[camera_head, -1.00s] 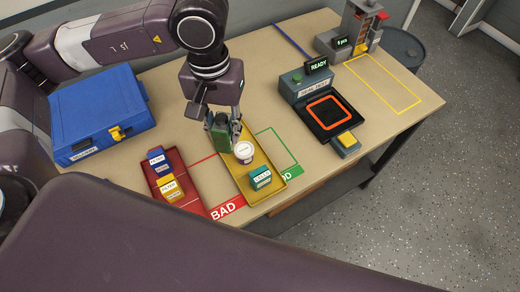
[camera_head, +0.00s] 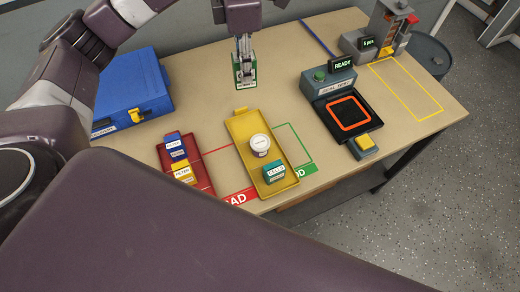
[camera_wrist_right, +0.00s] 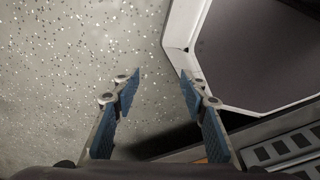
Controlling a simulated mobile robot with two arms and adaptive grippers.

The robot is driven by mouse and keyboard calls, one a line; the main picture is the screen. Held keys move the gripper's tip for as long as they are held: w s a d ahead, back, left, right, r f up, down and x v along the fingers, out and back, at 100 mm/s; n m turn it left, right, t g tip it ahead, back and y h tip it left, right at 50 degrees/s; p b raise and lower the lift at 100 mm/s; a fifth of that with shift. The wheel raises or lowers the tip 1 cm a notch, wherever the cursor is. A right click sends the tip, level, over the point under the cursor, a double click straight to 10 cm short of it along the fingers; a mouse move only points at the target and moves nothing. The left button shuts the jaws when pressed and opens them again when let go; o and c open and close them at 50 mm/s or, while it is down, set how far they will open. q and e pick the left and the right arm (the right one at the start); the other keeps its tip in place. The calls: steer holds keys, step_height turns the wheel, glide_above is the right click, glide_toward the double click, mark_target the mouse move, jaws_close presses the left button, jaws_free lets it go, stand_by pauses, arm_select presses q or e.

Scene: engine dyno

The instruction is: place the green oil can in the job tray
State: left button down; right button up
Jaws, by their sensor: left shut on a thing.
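The green oil can (camera_head: 236,72), with a white label, is in my left gripper (camera_head: 245,62), which points down from the top of the head view. The gripper is shut on the can. The can appears beyond the far end of the yellow tray (camera_head: 239,124), apart from it; its height above the table is hard to tell. The yellow tray, which looks like the job tray, holds a white round jar (camera_head: 260,145) and a teal box (camera_head: 274,173). My right gripper (camera_wrist_right: 160,85) shows in the right wrist view, fingers apart and empty, above speckled floor.
A red tray (camera_head: 207,186) with blue and yellow boxes lies left of the yellow tray. A blue case (camera_head: 125,92) stands at the left. A tester with a black pad (camera_head: 332,126) stands at the right. Bare tabletop surrounds the yellow tray's far end.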

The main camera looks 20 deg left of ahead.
arm_select(q)
steer(key=shift+w+a+r+n, duration=0.15)
steer(key=shift+w+n, duration=0.15)
steer(key=shift+n, duration=0.7)
steer(key=shift+f, duration=0.2)
steer(key=p, duration=0.3)
glide_above(245, 125)
steer(key=d, duration=0.1)
step_height(245, 125, down, 14)
steer(key=f, duration=0.2)
steer(key=f+p, duration=0.1)
steer(key=f, duration=0.2)
steer(key=shift+s+d+f, duration=0.15)
steer(key=shift+s, duration=0.2)
steer(key=shift+f, duration=0.2)
